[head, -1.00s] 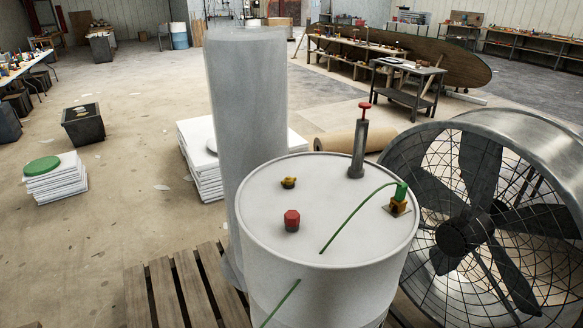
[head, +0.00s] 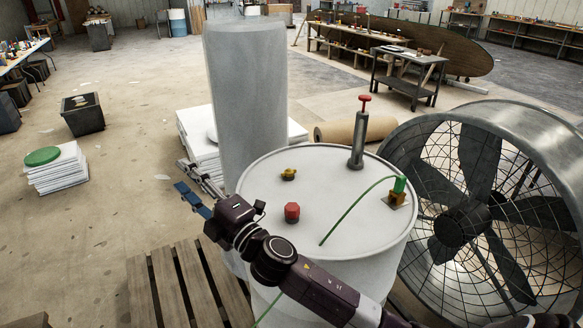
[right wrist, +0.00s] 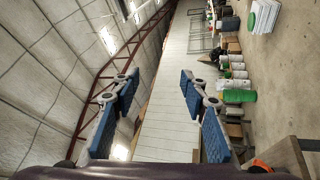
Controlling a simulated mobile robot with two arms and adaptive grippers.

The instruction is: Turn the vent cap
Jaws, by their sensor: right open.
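A white drum (head: 330,166) stands on a wooden pallet. Its lid carries a red hexagonal cap (head: 292,212), a small yellow fitting (head: 289,174), a grey pump with a red handle (head: 357,138), and a brass fitting with a green top (head: 398,190). I cannot tell for certain which is the vent cap. My right gripper (head: 184,180) is left of the drum, apart from the lid fittings, pointing away to the left. In the right wrist view it (right wrist: 158,88) is open, with blue pads and nothing between them. My left gripper is not in view.
A tall grey cylinder (head: 246,95) stands right behind the drum. A large caged fan (head: 470,200) is close on the right. A cardboard roll (head: 350,128) lies behind. The pallet (head: 180,285) shows at front left. Floor to the left is mostly clear.

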